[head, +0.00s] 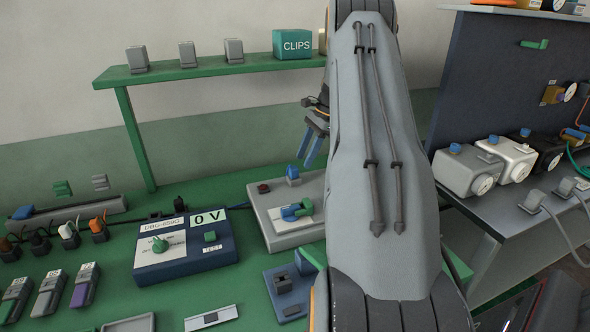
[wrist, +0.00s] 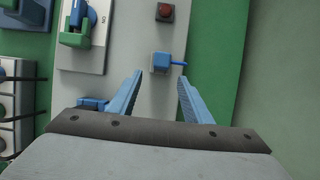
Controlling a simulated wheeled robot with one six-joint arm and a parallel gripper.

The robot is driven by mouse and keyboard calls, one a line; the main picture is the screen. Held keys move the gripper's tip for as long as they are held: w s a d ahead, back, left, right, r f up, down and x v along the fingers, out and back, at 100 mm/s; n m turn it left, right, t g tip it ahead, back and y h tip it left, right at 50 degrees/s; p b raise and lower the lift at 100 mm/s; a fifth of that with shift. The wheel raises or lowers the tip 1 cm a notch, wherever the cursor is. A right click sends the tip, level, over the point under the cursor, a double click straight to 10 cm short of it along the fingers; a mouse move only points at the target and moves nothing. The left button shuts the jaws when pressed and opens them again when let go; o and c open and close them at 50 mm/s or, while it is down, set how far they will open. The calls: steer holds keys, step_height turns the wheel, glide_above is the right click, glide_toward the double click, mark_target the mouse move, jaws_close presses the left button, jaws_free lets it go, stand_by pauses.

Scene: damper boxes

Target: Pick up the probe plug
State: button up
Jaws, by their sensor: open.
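A small blue plug (head: 292,171), which looks like the probe plug, sits on a grey holder on the pale grey panel box (head: 270,233). In the wrist view the blue plug (wrist: 160,62) has a thin blue pin pointing right. My gripper (head: 308,160) has blue fingers and is open, pointing down just right of the plug in the head view. In the wrist view my gripper (wrist: 160,77) has the plug just ahead of the gap between its fingertips. The fingers look empty. I cannot tell the height between them and the plug.
A red button (wrist: 165,12) and a blue-green clamp (wrist: 78,25) are on the same panel. A blue meter box (head: 186,248) stands left of it. A green shelf (head: 215,68) stands behind. My arm hides the middle of the head view. Green surface right of the panel is clear.

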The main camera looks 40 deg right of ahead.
mark_target(294, 167)
steer(key=shift+w+a+p, duration=0.2)
steer(key=shift+a, duration=0.4)
steer(key=shift+w+a+p, duration=0.2)
steer(key=shift+a, duration=0.4)
steer(key=shift+p+x, duration=0.95)
steer(key=shift+x, duration=1.55)
jaws_close()
